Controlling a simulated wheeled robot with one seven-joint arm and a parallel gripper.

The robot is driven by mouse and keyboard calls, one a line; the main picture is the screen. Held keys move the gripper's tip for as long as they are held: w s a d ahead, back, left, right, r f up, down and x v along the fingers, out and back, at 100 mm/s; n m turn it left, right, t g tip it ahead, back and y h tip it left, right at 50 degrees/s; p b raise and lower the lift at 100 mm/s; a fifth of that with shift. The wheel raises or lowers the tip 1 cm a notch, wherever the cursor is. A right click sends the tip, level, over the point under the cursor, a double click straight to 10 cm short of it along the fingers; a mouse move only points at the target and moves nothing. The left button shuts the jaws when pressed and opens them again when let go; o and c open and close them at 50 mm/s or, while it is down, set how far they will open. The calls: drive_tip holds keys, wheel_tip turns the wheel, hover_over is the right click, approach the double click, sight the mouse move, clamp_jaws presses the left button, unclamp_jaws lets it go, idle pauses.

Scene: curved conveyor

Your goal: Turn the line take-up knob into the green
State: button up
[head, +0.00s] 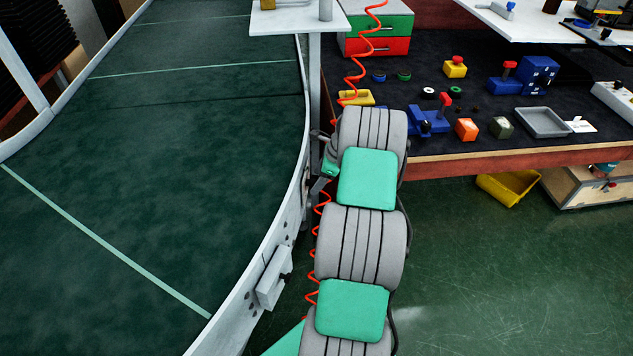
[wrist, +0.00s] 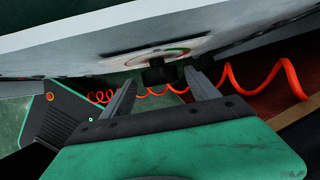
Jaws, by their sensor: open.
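The take-up knob (wrist: 157,76) is a small dark knob on the underside or side of the pale conveyor rail in the wrist view. A round dial (wrist: 165,55) with green and red marks sits behind it, seen at a steep slant. I cannot read where the knob points. My gripper (wrist: 160,79) is open, its two grey fingers on either side of the knob; I cannot tell whether they touch it. In the head view my arm hides most of the gripper, and the knob does not show.
The green curved conveyor (head: 150,150) fills the left, with a pale side rail (head: 245,285). A red coiled hose (wrist: 262,80) hangs close behind the fingers. A dark workbench (head: 440,65) with blocks and knobs stands at the right. The floor (head: 490,280) at lower right is clear.

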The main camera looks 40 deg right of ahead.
drive_tip(key=shift+x, duration=0.8)
drive_tip(key=shift+c, duration=0.2)
drive_tip(key=c, duration=1.3)
